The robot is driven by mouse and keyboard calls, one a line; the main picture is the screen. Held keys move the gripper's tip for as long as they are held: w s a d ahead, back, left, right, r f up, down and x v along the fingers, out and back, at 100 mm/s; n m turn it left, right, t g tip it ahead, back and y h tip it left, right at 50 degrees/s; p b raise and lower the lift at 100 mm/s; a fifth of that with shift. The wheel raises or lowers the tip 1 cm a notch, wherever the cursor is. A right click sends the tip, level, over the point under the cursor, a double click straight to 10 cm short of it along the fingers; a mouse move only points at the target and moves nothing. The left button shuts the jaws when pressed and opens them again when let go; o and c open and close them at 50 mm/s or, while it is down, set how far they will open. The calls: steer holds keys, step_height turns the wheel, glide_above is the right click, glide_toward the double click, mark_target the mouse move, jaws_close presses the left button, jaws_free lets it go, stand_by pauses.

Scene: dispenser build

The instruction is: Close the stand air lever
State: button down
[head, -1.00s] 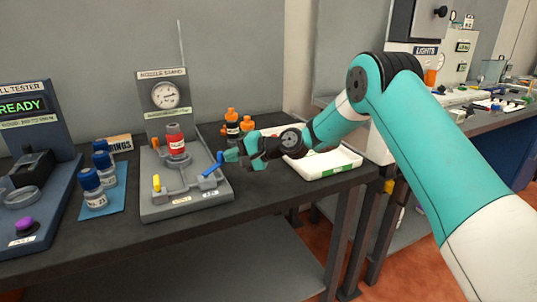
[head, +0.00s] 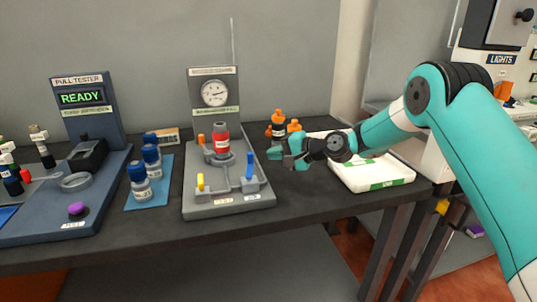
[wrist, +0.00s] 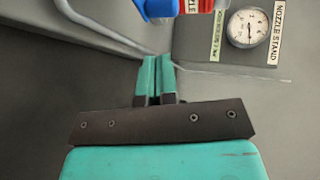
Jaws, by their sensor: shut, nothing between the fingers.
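The nozzle stand (head: 228,207) is a grey base with a gauge panel behind it. A blue lever (head: 249,169) stands roughly upright at its right front, and a yellow lever (head: 200,182) stands at its left front. The front labels are too small to read. My gripper (head: 275,153) is just right of the blue lever, apart from it, with shut, empty fingers. In the wrist view my gripper's fingers (wrist: 156,64) are together, and the blue lever (wrist: 157,8) shows at the top edge, cut off by the frame.
A red bottle (head: 221,140) sits in the stand's middle. Blue-capped bottles (head: 140,181) on a mat and the pull tester (head: 90,110) are to the left.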

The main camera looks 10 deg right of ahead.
steer(key=d+r+b, duration=0.1)
steer(key=d+r, duration=0.2)
steer(key=d, duration=0.7)
steer(key=shift+w+d, duration=0.25)
steer(key=shift+w, duration=0.1)
steer(key=shift+r, duration=0.1)
